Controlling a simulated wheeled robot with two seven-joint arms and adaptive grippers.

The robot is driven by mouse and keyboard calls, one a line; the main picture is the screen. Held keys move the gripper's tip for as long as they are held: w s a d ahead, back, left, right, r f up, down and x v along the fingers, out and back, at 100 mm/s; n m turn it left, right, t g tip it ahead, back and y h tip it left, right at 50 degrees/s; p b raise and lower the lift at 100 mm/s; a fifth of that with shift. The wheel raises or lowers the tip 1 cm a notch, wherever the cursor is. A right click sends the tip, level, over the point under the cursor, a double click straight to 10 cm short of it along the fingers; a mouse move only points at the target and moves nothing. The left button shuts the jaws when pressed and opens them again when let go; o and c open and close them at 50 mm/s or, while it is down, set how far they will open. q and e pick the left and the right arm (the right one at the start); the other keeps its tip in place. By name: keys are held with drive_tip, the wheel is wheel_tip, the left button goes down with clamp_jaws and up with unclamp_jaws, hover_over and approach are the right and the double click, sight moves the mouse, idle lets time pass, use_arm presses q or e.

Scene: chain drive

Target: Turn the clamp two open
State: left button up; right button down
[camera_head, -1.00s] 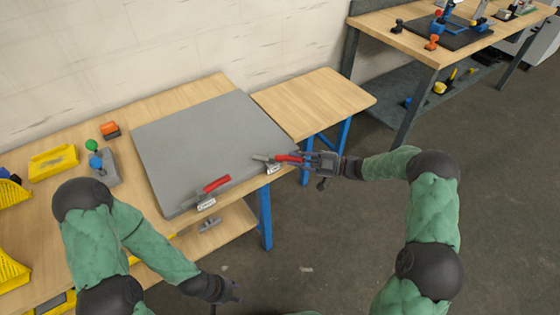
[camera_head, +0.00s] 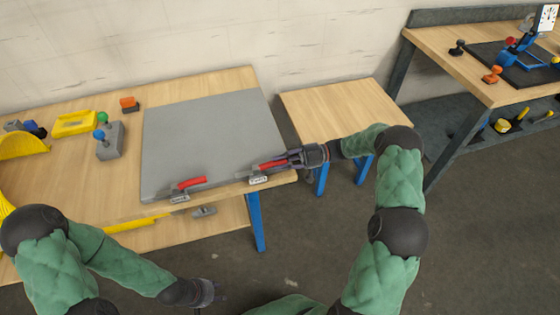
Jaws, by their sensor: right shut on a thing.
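Two toggle clamps with red handles sit at the front edge of a grey plate (camera_head: 215,135) on the wooden workbench. The left clamp (camera_head: 188,184) has its red handle lying low, tilted up a little to the right. The right clamp (camera_head: 258,178) is near the plate's front right corner. My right gripper (camera_head: 290,160) comes in from the right and is shut on the red handle (camera_head: 272,164) of the right clamp. The gripper covers the handle's end. My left gripper (camera_head: 218,292) hangs low in front of the bench, away from the clamps; its fingers are too small and dark to read.
A grey block with blue and green knobs (camera_head: 110,142), an orange-topped part (camera_head: 129,104) and yellow trays (camera_head: 75,123) stand left of the plate. A lower wooden table (camera_head: 340,110) adjoins on the right. Another workbench (camera_head: 455,75) stands farther right. The floor in front is clear.

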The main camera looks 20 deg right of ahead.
drive_tip(key=shift+w+f+g, duration=0.1)
drive_tip(key=shift+f+g, duration=0.2)
drive_tip(key=shift+g, duration=0.2)
drive_tip(key=c, duration=1.1)
unclamp_jaws()
drive_tip(key=shift+w+r, duration=0.1)
drive_tip(key=shift+d, duration=0.1)
drive_tip(key=d, duration=0.8)
drive_tip(key=s+d, duration=0.1)
drive_tip(key=d, duration=0.2)
drive_tip(key=shift+d, duration=0.4)
